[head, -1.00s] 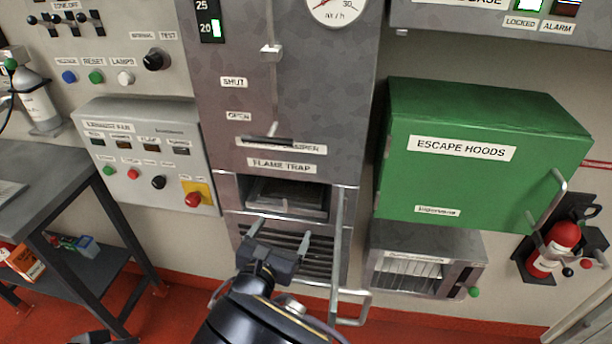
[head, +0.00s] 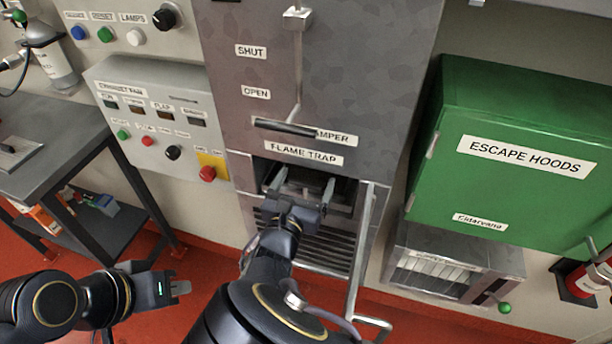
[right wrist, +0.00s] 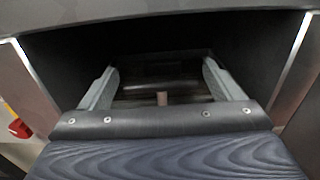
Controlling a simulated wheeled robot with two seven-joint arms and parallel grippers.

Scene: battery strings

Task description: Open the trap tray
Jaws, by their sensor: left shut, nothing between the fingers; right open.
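The trap tray (head: 303,190) sits inside the dark opening under the FLAME TRAP label (head: 303,153) in the head view. My right gripper (head: 304,184) is open at the mouth of this opening, its fingers pointing inward. In the right wrist view, a dark crossbar with a small brownish post (right wrist: 162,98) lies between the spread fingers (right wrist: 160,72); I see no finger closed on it. The tray's deeper part is in shadow. My left gripper (head: 172,288) is shut and empty, low at the left, away from the cabinet.
A metal upright with a looped handle (head: 373,322) stands right of the opening. A slatted grille (head: 325,250) is below it. The damper handle (head: 287,127) is above. A fan control box (head: 150,125) is left; a green escape hood box (head: 520,150) is right.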

